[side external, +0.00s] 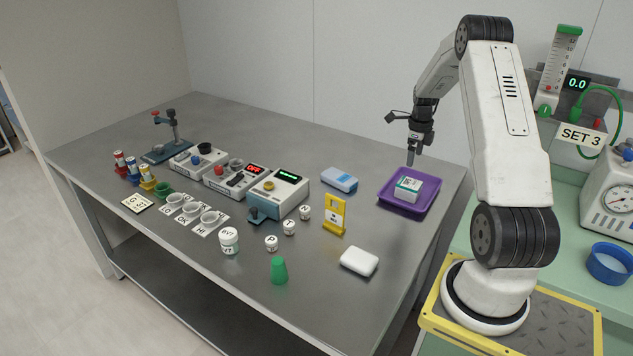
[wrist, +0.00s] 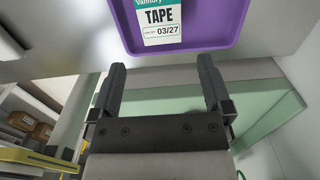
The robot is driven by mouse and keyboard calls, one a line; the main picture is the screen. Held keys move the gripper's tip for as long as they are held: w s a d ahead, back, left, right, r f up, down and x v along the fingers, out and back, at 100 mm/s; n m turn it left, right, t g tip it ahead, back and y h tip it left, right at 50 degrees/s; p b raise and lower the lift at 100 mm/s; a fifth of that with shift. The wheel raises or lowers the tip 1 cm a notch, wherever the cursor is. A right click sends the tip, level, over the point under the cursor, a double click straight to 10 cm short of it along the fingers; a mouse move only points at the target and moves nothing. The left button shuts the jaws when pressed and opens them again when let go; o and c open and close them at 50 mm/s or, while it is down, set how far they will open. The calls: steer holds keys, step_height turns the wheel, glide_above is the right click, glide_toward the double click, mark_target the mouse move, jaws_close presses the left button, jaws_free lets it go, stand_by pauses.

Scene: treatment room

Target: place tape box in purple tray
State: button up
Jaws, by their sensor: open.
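The tape box (side external: 408,188), white with a green band, lies inside the purple tray (side external: 431,201) at the right end of the grey table. In the wrist view its label reads TAPE (wrist: 160,18), and it rests on the floor of the purple tray (wrist: 222,30). My gripper (side external: 411,160) is above the tray, just over the box in the side view. In the wrist view my gripper (wrist: 162,85) has its two fingers spread wide with nothing between them. The fingers are apart from the box.
A blue-and-white pack (side external: 339,179) lies left of the tray. Instruments (side external: 278,194) and small labelled jars fill the middle. The table's back strip is clear.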

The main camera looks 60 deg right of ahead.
stand_by(0.3)
steer(key=w+a+r+n, duration=0.1)
steer(key=w+a+n, duration=0.2)
steer(key=a+n, duration=0.4)
steer(key=w+a+r+n+t, duration=0.1)
steer(key=w+a+r+n, duration=0.2)
steer(key=a, duration=0.5)
steer(key=w+a+n, duration=0.4)
steer(key=a+n, duration=0.3)
steer(key=a, duration=0.1)
steer(key=s+a+n, duration=0.4)
steer(key=a+n, duration=0.5)
steer(key=a, duration=0.2)
steer(key=s+a+r+n+t, duration=0.1)
steer(key=s+a+n, duration=0.4)
steer(key=a+n, duration=0.5)
steer(key=shift+a+r+t, duration=0.15)
steer(key=shift+a+t, duration=0.15)
steer(key=shift+a, duration=0.35)
